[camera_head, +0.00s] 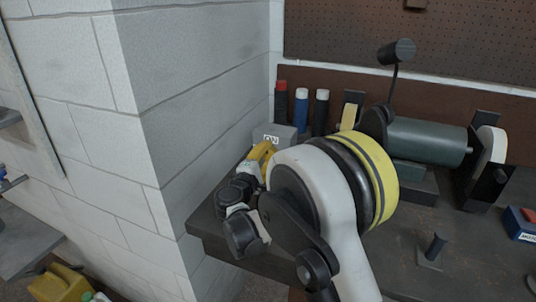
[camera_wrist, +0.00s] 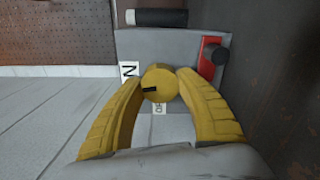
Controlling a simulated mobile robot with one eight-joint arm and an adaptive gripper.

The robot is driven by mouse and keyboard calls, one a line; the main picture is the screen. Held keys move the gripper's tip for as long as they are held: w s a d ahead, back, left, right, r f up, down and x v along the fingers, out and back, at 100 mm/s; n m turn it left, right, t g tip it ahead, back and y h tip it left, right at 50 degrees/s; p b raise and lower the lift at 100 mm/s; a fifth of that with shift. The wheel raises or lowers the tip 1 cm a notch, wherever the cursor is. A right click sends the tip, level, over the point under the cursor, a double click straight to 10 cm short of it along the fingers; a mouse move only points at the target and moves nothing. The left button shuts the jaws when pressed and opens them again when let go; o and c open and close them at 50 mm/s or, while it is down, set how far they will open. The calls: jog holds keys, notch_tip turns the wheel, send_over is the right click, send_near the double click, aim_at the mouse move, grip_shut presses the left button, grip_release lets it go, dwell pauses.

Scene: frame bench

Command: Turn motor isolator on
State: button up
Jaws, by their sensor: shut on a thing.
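The motor isolator is a grey box (camera_wrist: 190,45) on the bench with a round yellow knob (camera_wrist: 160,76). In the head view the box (camera_head: 272,134) stands near the wall corner, partly behind my gripper (camera_head: 262,157). In the wrist view my gripper's (camera_wrist: 162,88) yellow fingers are shut on the knob from both sides. A short black mark on the knob's face points left, toward a white label showing "N" (camera_wrist: 130,71). A second white label (camera_wrist: 159,108), seemingly "OFF", lies just below the knob. A red plate with a dark round knob (camera_wrist: 215,53) is at the box's right side.
A green motor-like cylinder (camera_head: 425,141) stands right of my arm. The block wall (camera_head: 200,95) is close on the left. A small dark post (camera_head: 434,249) stands on the bench (camera_head: 470,265) at right.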

jog(key=shift+m, duration=1.1)
jog(key=o, duration=1.2)
